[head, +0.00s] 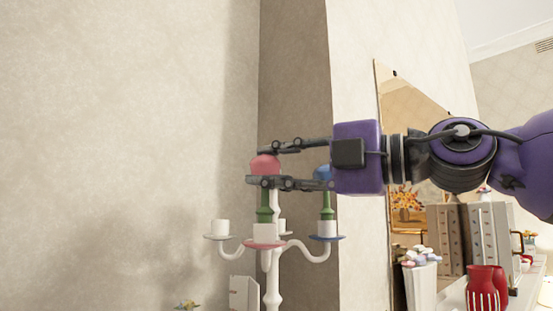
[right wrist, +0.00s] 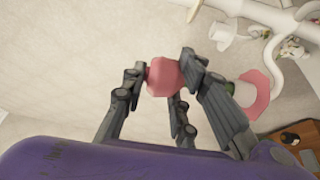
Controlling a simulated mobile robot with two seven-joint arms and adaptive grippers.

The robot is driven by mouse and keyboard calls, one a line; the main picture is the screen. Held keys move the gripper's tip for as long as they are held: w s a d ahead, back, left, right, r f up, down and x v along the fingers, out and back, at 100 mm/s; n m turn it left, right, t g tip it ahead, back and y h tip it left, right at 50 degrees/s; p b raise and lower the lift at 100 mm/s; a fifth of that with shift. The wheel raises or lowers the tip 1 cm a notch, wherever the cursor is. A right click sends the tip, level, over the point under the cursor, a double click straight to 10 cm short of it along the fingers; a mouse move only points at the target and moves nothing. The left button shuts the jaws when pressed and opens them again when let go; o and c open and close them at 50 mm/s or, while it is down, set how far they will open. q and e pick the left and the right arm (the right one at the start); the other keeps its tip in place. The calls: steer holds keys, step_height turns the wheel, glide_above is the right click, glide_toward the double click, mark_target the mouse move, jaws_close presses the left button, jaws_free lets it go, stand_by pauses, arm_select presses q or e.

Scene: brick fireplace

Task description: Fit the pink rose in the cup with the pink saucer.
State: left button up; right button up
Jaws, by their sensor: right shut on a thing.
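The pink rose (head: 265,163) has a pink bloom and a green stem. My right gripper (head: 258,166) comes in from the right and is shut on the bloom, which also shows between its fingers in the right wrist view (right wrist: 164,76). The stem points down, about upright. Its lower end meets the top of the white cup (head: 264,232) on the pink saucer (head: 263,244); I cannot tell how deep it sits. The pink saucer also shows in the right wrist view (right wrist: 258,98), right of the fingers. My left gripper is not in view.
The cups belong to a white branched stand (head: 272,290). A blue rose (head: 325,203) stands in the cup on the blue saucer (head: 327,238), close under my right gripper. A cup on a grey saucer (head: 221,237) is empty. A red jug (head: 485,288) stands at right.

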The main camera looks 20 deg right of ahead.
steer(key=o, duration=1.2)
steer(key=shift+o, duration=0.2)
steer(key=shift+s+d, duration=0.1)
steer(key=shift+s, duration=0.05)
steer(key=shift+s+d+r, duration=0.1)
steer(key=shift+s+d, duration=0.2)
steer(key=shift+s, duration=0.05)
steer(key=v, duration=1.1)
steer(key=shift+a, duration=0.1)
